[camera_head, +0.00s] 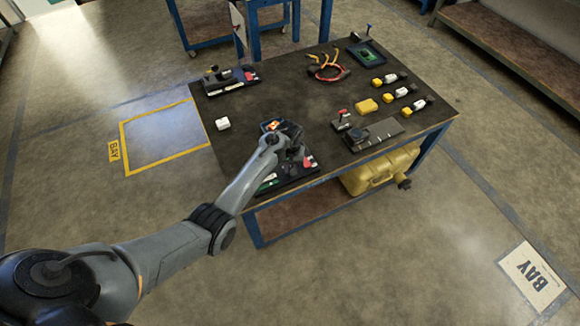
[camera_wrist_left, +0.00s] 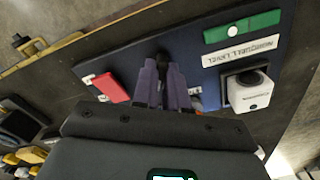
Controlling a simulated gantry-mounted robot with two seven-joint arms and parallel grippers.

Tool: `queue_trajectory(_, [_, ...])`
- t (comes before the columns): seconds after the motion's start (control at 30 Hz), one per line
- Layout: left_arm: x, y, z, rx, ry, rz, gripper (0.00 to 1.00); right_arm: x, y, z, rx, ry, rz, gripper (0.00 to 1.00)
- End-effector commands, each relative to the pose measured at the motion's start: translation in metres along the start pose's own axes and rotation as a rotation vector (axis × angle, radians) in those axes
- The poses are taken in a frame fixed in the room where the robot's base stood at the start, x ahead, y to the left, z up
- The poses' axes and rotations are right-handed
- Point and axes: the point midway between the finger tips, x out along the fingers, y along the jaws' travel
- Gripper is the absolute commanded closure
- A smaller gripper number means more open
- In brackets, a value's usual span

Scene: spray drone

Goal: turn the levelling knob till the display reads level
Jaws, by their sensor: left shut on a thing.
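The levelling board (camera_head: 270,184) is a dark panel at the table's near edge; in the wrist view it is dark blue (camera_wrist_left: 205,75), with green and white labels. My left gripper (camera_head: 294,154) is over this board, its fingers pointing down. In the left wrist view its two fingers (camera_wrist_left: 164,78) are shut on a small dark part, which I take to be the knob; they mostly hide it. A small orange-lit screen (camera_head: 271,125) shows just behind the gripper, but its reading is too small to tell. My right gripper is not in view.
A red block (camera_head: 309,162) and a white box (camera_wrist_left: 249,91) sit on the board near my fingers. Another device (camera_head: 230,80), cables (camera_head: 327,68) and several yellow parts are farther off. The table's middle is clear.

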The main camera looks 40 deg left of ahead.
Motion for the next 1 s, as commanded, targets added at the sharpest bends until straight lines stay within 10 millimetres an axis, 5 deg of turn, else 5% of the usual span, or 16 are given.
queue_trajectory(1.0, [-0.001, 0.000, 0.000, 0.506, -0.002, -0.001, 1.00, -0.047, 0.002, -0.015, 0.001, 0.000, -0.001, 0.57])
